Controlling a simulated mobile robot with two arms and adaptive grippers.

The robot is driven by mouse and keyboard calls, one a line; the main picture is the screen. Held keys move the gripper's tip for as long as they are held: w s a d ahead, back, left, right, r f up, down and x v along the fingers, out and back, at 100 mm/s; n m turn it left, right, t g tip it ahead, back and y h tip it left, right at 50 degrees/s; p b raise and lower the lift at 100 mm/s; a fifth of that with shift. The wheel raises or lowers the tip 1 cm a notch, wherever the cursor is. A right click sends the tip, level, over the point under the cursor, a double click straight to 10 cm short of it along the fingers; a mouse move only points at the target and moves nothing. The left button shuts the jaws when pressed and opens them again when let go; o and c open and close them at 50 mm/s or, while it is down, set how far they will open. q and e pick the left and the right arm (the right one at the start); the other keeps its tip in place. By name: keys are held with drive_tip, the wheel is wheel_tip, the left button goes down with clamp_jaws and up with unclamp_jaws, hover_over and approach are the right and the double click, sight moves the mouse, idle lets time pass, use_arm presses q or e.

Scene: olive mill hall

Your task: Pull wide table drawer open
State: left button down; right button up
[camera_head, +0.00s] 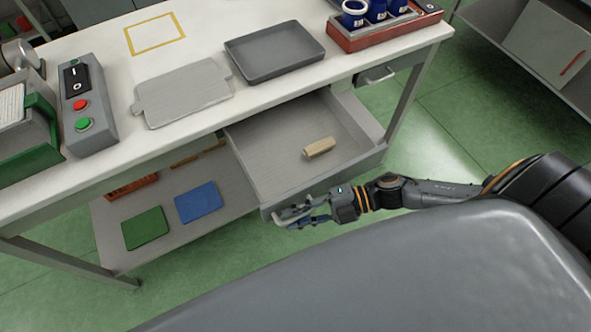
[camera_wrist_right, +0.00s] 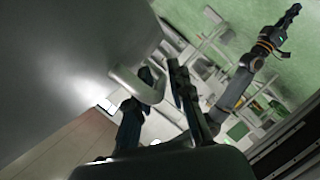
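The wide table drawer (camera_head: 277,160) stands pulled far out from under the white-topped table (camera_head: 195,35). A small wooden block (camera_head: 319,148) lies inside it. My right gripper (camera_head: 304,218) is at the drawer's front, at the pale curved handle (camera_head: 288,212). In the right wrist view the handle (camera_wrist_right: 128,82) passes between the two fingers of the right gripper (camera_wrist_right: 163,82), which looks shut on it. My left gripper (camera_wrist_right: 288,22) shows small at the upper right of that view, away from the drawer; its fingers are too small to judge.
On the table are a grey tray (camera_head: 275,52), a flat grey board (camera_head: 183,93), a switch box (camera_head: 88,105) and a red rack (camera_head: 385,31) with blue cups. A smaller drawer (camera_head: 378,75) at right is shut. The lower shelf (camera_head: 112,240) holds green and blue pads.

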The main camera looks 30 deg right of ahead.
drive_tip(key=v, duration=1.2)
